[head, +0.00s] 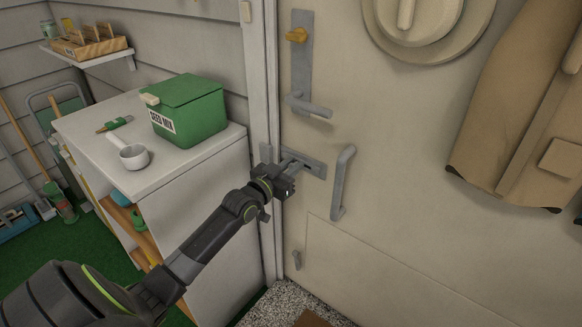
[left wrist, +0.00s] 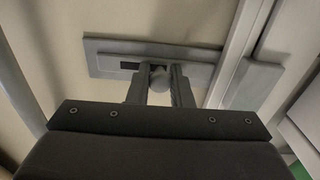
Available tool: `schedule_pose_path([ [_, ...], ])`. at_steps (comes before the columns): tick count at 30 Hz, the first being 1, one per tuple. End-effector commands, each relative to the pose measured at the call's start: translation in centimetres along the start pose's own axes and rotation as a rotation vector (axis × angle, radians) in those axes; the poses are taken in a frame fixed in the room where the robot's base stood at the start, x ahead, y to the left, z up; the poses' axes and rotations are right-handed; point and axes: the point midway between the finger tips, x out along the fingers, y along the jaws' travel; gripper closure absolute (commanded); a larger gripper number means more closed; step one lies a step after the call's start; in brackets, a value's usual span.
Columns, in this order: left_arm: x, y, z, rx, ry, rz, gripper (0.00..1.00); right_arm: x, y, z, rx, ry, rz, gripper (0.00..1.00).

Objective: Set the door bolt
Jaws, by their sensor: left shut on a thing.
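A grey sliding bolt on a flat plate (head: 316,168) is fixed to the cream door near its left edge, below the lever handle. In the left wrist view the bolt bar (left wrist: 185,54) lies along the plate (left wrist: 103,57), with a dark slot at one end. The bar ends near the door's edge, apart from the grey keeper (left wrist: 252,86) on the frame. My left gripper (head: 287,181) is at the bolt. Its fingers (left wrist: 160,84) are shut on the small round bolt knob (left wrist: 159,73). My right gripper is out of view.
A grey pull handle (head: 342,184) stands out just right of the bolt. The lever handle (head: 310,106) is above. A white cabinet (head: 195,215) with a green seed box (head: 190,105) and a white scoop (head: 133,157) stands left of the door. A coat hangs at right.

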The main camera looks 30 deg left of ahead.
Motion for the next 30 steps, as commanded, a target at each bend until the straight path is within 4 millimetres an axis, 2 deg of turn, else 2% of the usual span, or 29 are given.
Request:
schedule_pose_path([
  [2,-0.1,-0.5,0.1,0.012,-0.004,-0.006,1.0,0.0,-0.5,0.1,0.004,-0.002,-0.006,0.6],
  [6,-0.1,-0.5,0.1,0.014,-0.005,-0.006,1.0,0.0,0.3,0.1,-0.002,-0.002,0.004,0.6],
  [7,-0.1,-0.5,0.1,0.015,-0.005,-0.006,0.79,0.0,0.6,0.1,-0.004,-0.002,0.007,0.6],
  [10,-0.1,-0.5,0.1,0.014,-0.005,-0.006,0.66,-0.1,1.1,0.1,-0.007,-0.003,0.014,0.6],
  [11,-0.1,-0.5,0.1,0.013,-0.005,-0.006,0.64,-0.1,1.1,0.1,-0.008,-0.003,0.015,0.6],
  [23,-0.6,-0.4,0.1,0.011,-0.005,-0.006,0.64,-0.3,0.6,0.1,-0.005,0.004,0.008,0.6],
  [26,-1.6,-0.4,0.0,0.011,-0.006,-0.006,0.64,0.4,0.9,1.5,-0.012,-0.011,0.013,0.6],
  [30,-3.5,-0.4,-0.1,0.01,-0.008,-0.005,0.64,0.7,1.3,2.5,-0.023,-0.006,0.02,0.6],
])
